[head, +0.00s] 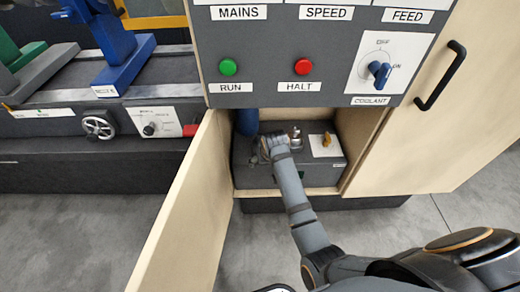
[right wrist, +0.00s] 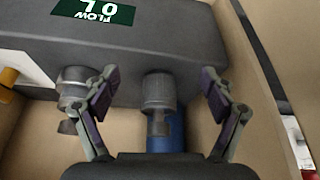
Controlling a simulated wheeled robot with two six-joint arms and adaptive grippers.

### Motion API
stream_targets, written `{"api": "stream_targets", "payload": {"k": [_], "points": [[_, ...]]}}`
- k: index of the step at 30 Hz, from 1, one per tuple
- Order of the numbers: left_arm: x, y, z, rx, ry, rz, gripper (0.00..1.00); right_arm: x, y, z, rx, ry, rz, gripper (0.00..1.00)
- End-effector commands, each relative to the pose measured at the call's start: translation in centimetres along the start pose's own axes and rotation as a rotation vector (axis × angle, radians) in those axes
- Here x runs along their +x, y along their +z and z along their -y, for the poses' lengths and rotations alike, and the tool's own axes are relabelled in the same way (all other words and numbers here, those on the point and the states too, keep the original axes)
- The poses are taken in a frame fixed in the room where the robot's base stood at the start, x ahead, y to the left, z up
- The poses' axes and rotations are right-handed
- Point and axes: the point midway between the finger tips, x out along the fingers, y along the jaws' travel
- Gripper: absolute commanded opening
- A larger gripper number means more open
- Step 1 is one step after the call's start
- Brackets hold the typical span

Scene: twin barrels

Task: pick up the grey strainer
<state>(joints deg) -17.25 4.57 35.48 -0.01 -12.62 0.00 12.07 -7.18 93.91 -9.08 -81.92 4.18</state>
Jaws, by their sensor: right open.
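A grey ribbed cylinder (right wrist: 158,90), which looks like the grey strainer, projects from the dark grey unit in the right wrist view. My right gripper (right wrist: 160,86) is open, with one finger on each side of this cylinder and visible gaps between. In the head view my right gripper (head: 266,148) is over the left part of the unit in the open cabinet and hides most of the cylinder. A second grey fitting (right wrist: 74,88) is just left of the left finger; it also shows in the head view (head: 295,135). My left gripper is not in view.
The dark grey unit (head: 250,178) fills the cabinet's lower opening. The open wooden door (head: 190,215) is on the left, and the control panel (head: 265,65) is above.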

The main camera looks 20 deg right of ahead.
Motion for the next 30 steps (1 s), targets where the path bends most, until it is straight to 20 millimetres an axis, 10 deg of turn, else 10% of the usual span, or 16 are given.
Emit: {"api": "stream_targets", "payload": {"k": [9,30], "points": [[1.1,0.1,-0.1,0.0,0.0,0.0,0.4,2.6,-5.6,0.0,0.0,0.001,0.0,0.84],[1.9,-2.7,0.0,-0.001,-0.002,-0.011,0.4,5.9,-10.3,-0.1,-0.001,0.0,0.0,0.84]]}}
